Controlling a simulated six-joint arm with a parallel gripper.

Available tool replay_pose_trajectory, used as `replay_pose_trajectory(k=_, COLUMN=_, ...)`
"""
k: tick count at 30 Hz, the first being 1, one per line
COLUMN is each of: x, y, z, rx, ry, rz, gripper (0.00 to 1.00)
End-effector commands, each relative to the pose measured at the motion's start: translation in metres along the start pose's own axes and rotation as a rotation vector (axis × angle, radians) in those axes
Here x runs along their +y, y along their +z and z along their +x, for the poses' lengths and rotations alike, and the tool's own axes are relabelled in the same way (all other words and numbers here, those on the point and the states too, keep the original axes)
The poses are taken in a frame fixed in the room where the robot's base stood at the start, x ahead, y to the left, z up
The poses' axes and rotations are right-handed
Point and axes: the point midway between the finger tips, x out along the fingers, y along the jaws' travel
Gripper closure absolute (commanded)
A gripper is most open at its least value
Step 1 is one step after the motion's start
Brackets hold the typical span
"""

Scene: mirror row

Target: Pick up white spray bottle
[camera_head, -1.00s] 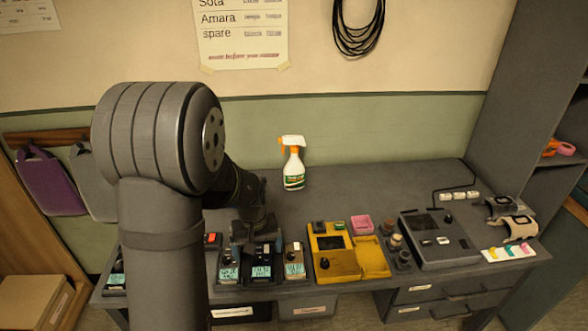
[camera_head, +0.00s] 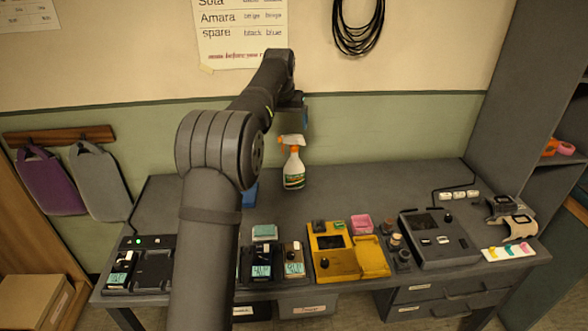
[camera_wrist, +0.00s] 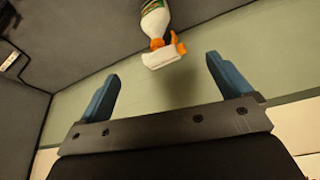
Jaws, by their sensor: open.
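The white spray bottle (camera_head: 293,172) stands upright on the grey bench near the wall, with an orange and white trigger head and a green and orange label. In the wrist view the bottle (camera_wrist: 155,22) shows at the top centre, upside down, its head pointing between the fingers. My gripper (camera_wrist: 168,80) is open and empty, its two blue fingers apart on either side below the bottle head. The bottle is not between the fingers.
Along the front edge stand several small devices, a yellow case (camera_head: 345,260), a pink box (camera_head: 361,224) and a grey console (camera_head: 437,240). A tall cabinet (camera_head: 515,110) stands at the right.

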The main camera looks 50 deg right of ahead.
Motion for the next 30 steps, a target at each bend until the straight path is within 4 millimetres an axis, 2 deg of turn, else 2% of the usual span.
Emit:
replay_pose_trajectory(k=4, x=0.004, y=-0.016, z=-0.014, rx=0.026, ry=0.002, rz=0.028, gripper=0.05)
replay_pose_trajectory(k=8, x=0.005, y=-0.019, z=-0.009, rx=0.030, ry=0.003, rz=0.035, gripper=0.05)
replay_pose_trajectory(k=21, x=0.005, y=-0.022, z=0.081, rx=0.030, ry=0.003, rz=0.033, gripper=0.05)
replay_pose_trajectory(k=24, x=0.005, y=-0.023, z=0.095, rx=0.030, ry=0.003, rz=0.033, gripper=0.05)
replay_pose_trajectory(k=30, x=0.006, y=-0.024, z=0.107, rx=0.031, ry=0.003, rz=0.033, gripper=0.05)
